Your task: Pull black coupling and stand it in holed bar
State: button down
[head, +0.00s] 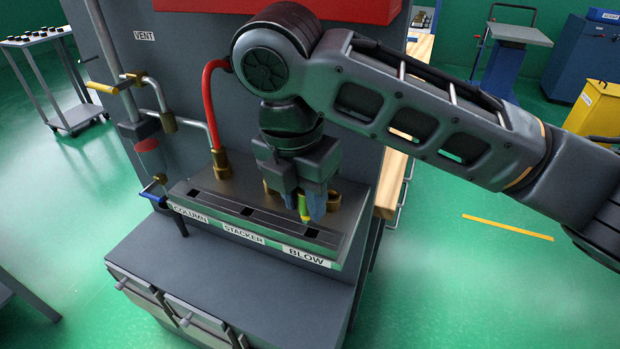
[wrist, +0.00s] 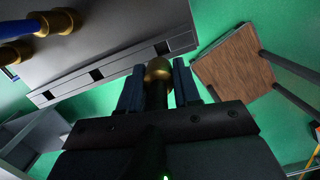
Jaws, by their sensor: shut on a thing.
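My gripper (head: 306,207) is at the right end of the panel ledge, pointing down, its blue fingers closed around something. In the wrist view my gripper (wrist: 158,84) has the black coupling (wrist: 157,94) between its two fingers. A round brass fitting (wrist: 158,70) shows at the coupling's far end; I cannot tell whether the two are joined. In the head view the fingers mostly hide the coupling, and a small yellow-green patch shows between them. The holed bar (head: 275,222) runs along the ledge front with square holes, and also crosses the wrist view (wrist: 125,63).
A red hose (head: 208,95) ends in a brass fitting (head: 222,164) left of my gripper. Pipes with a yellow-handled valve and a blue-handled valve (head: 154,187) stand at the ledge's left. Labels COLUMN, STACKER and BLOW (head: 306,257) line the front. Open floor lies to the right.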

jog(key=shift+w+d, duration=0.1)
jog(key=shift+d, duration=0.25)
jog(key=shift+f+b, duration=1.15)
jog(key=shift+f, duration=0.05)
jog(key=shift+f+b, duration=0.5)
jog(key=shift+f, duration=1)
jog(key=c, duration=0.7)
grip_release()
jog(key=shift+f, duration=0.1)
